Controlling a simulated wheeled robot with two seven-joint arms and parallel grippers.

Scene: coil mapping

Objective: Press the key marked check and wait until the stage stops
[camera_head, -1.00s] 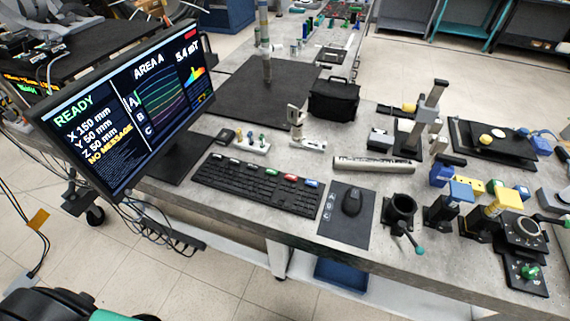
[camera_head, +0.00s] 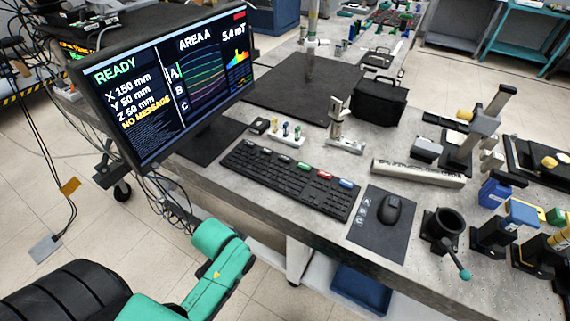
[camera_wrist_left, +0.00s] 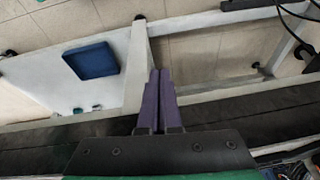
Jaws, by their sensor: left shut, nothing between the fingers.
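A black keyboard (camera_head: 285,182) lies on the grey table, with coloured keys along its far edge. They include a green key (camera_head: 304,167), a red key (camera_head: 323,175) and a blue key (camera_head: 346,184); their labels are too small to read. The monitor (camera_head: 165,85) reads READY, AREA A, X 150 mm, Y 50 mm, Z 50 mm, NO MESSAGE and 5.4 mT. My left gripper (camera_wrist_left: 161,75) shows in the left wrist view, purple fingers together and empty, with floor and table frame beyond. In the head view my green left arm is below the table's front edge, away from the keyboard.
A mouse (camera_head: 391,209) lies on a dark pad (camera_head: 375,238) right of the keyboard. A blue bin (camera_wrist_left: 91,60) sits below the table.

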